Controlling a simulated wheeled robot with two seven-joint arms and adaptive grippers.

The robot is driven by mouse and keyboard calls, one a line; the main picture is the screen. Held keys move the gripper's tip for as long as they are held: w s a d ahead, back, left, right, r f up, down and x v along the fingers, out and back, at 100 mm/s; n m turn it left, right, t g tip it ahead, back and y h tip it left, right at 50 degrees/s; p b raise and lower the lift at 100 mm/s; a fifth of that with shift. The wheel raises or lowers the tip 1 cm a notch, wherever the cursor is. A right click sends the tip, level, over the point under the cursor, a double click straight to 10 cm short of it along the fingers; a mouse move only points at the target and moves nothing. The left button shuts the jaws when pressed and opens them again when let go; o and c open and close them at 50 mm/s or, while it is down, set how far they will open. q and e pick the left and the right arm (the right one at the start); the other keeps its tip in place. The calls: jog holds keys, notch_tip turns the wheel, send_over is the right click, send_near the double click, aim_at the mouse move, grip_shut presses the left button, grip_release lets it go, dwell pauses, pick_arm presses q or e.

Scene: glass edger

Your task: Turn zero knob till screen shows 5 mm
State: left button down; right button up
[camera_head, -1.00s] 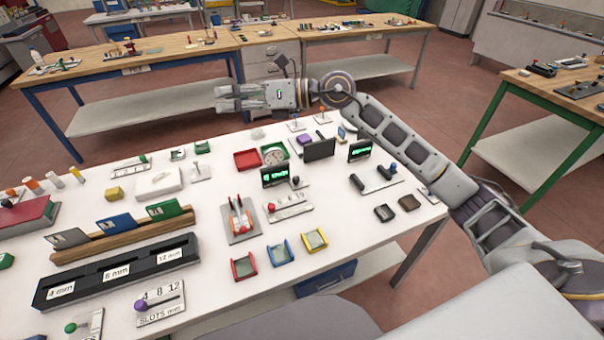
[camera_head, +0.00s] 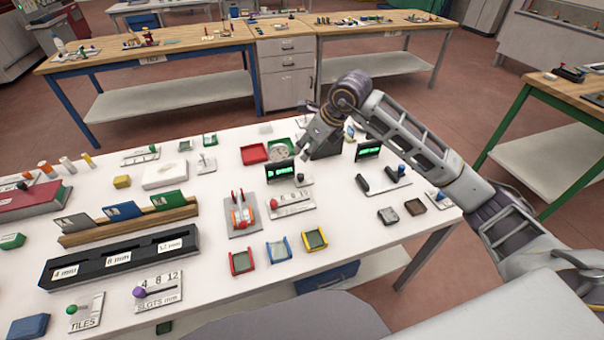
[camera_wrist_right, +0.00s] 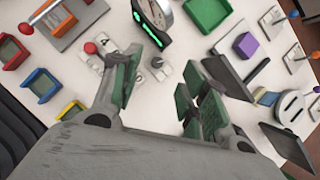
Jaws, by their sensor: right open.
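A small black screen (camera_head: 280,170) with green digits stands on the white table; the digits are too small to read. It also shows at the top of the right wrist view (camera_wrist_right: 152,20). A small dark knob (camera_head: 300,178) is at its right foot. In the wrist view a dark pin-like part (camera_wrist_right: 168,70) shows near the screen, between my fingers; I cannot tell if it is that knob. My right gripper (camera_head: 312,138) points down behind and right of the screen. Its fingers (camera_wrist_right: 162,92) are apart with nothing held. My left gripper is not in view.
A second green-lit screen (camera_head: 368,149) stands to the right, and a dark panel (camera_head: 325,147) lies close under my gripper. A red-knobbed slider (camera_head: 291,202), a red tray (camera_head: 254,153) and a green tray (camera_head: 291,145) crowd the screen.

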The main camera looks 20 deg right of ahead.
jog(key=s+d, duration=0.1)
jog(key=d, duration=0.1)
send_over(301, 175)
jog(key=s+d, duration=0.1)
jog(key=s, duration=0.1)
notch_tip(301, 175, down, 8)
jog(key=shift+m+g+h, duration=0.4)
jog(key=p+x, duration=0.1)
jog(key=x, duration=0.3)
jog(key=shift+d, duration=0.1)
jog(key=shift+w+f, duration=0.15)
jog(key=shift+f, duration=0.5)
jog(key=shift+w+f, duration=0.1)
jog(key=shift+f, duration=0.2)
grip_shut()
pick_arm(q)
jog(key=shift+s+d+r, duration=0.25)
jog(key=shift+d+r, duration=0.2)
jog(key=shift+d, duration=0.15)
